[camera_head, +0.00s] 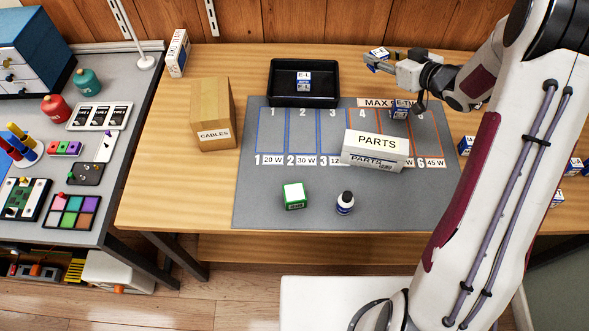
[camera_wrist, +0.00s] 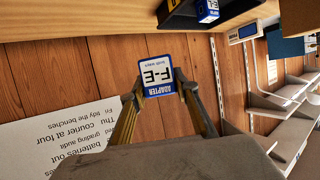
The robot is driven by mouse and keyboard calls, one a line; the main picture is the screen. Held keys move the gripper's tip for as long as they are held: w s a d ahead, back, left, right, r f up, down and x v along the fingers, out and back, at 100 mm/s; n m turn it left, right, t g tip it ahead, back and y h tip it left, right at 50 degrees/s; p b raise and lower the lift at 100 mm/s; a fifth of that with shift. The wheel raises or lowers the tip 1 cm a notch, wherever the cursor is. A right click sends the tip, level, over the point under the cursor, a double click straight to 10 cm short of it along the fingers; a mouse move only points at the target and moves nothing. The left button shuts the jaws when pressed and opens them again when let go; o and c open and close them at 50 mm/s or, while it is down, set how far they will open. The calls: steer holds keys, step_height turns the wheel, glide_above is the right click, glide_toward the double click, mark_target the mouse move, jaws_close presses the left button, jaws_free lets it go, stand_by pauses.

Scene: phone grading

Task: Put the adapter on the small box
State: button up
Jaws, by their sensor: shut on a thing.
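My gripper (camera_head: 376,62) is shut on a small blue-and-white adapter (camera_head: 379,54) above the back of the table, right of the black tray. In the wrist view the adapter (camera_wrist: 158,77) sits between the two fingertips, its label reading "ADAPTER F-E" upside down. A small green box with a white-and-green top (camera_head: 294,196) stands on the front of the grey mat, well away from my gripper. A larger white box marked PARTS (camera_head: 375,150) lies mid-mat, and a brown CABLES box (camera_head: 212,115) stands left of the mat.
Another adapter (camera_head: 400,109) stands on the mat (camera_head: 260,212) near lane 5. Several adapters lie at the right, partly behind my arm. The mat's front left is clear.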

steer(key=s+a+n+g+y, duration=0.2)
steer(key=s+a+n+g, duration=0.2)
steer(key=s+a, duration=0.3)
steer(key=s+a+n+g+y, duration=0.2)
steer(key=s+a, duration=0.5)
steer(key=s, duration=0.7)
steer(key=s+a+n+g+y, duration=0.2)
steer(key=s+a+n+g, duration=0.3)
steer(key=s, duration=0.6)
steer(key=shift+s+a+r+n+g, duration=0.3)
steer(key=shift+a+r+n, duration=0.15)
steer(key=shift+a, duration=0.55)
glide_above(296, 192)
steer(key=shift+f, duration=2.95)
steer(key=shift+f, duration=0.1)
steer(key=shift+f, duration=1.95)
steer(key=shift+f, duration=0.15)
